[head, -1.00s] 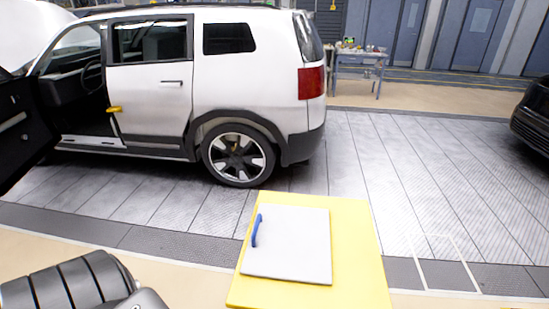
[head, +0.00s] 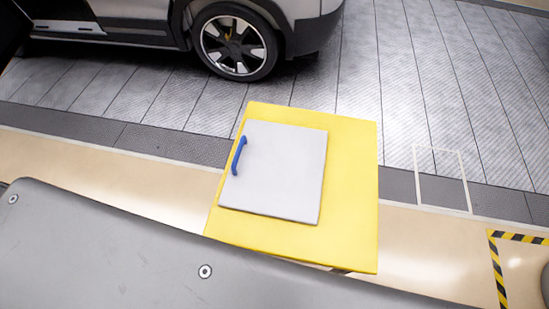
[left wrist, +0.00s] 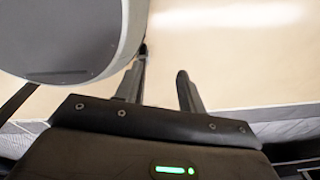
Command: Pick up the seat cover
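The seat cover (head: 285,172) appears to be the flat, pale grey square panel lying on the yellow tabletop (head: 352,165). A blue handle (head: 239,155) stands along its left edge. No gripper touches it in the head view. My left gripper (left wrist: 163,75) shows only in the left wrist view. Its two dark fingers stand apart with nothing between them, over tan floor. The seat cover is not in the left wrist view. My right gripper is in neither view.
A white car with a dark wheel (head: 236,42) stands beyond the table on grey floor plates. A large grey surface, likely part of my arm, crosses the lower left of the head view. Yellow-black floor tape (head: 500,262) lies at right. Tan floor (head: 415,245) right of the table is clear.

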